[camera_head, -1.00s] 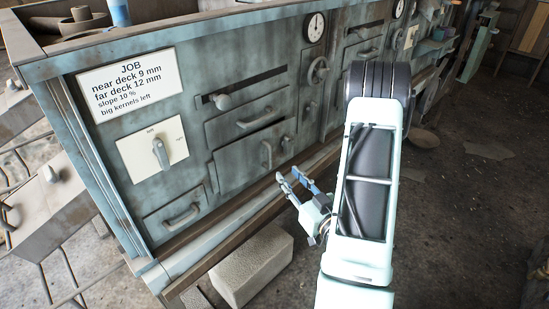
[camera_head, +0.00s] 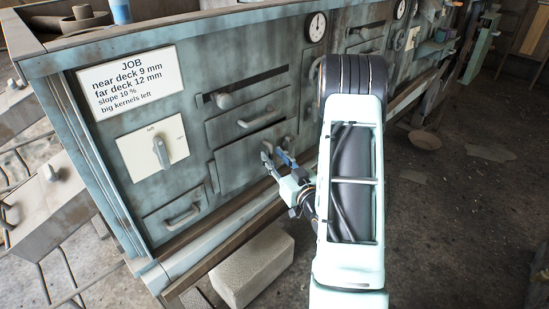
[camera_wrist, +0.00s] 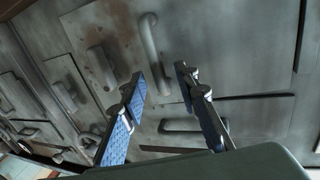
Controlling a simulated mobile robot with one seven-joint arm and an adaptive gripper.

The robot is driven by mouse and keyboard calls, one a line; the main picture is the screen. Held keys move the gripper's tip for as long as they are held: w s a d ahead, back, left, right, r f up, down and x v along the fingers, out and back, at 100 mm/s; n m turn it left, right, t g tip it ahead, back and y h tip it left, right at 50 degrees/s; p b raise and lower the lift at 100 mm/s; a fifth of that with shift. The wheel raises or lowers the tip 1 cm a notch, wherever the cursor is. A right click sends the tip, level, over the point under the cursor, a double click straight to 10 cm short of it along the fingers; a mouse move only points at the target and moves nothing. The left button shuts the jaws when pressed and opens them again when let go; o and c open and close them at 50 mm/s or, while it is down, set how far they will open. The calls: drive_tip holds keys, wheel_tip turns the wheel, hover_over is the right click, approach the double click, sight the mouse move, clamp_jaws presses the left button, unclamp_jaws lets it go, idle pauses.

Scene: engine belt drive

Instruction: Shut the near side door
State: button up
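The grey-green door panel (camera_head: 237,168) with an upright bar handle sits low in the front of the machine. A dark gap shows along its upper edge; how far it stands open I cannot tell. In the head view my gripper (camera_head: 276,156) is in front of the door's right part and hides most of its handle. A bar handle (camera_wrist: 150,40) lies just beyond the fingertips. I cannot tell whether anything touches.
A drawer handle (camera_head: 258,119) is above the door and another drawer (camera_head: 175,215) is at lower left. A lever (camera_head: 161,152) on a white plate and a job sign (camera_head: 130,82) are left. A pale block (camera_head: 252,266) lies on the floor below.

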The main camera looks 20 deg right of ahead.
clamp_jaws()
drive_tip(key=shift+w+b, duration=0.65)
drive_tip(key=shift+w, duration=0.35)
drive_tip(key=shift+r, duration=0.1)
drive_tip(key=shift+o, duration=0.3)
unclamp_jaws()
drive_tip(key=shift+d, duration=0.1)
drive_tip(key=s, duration=1.2)
drive_tip(key=shift+d, duration=0.25)
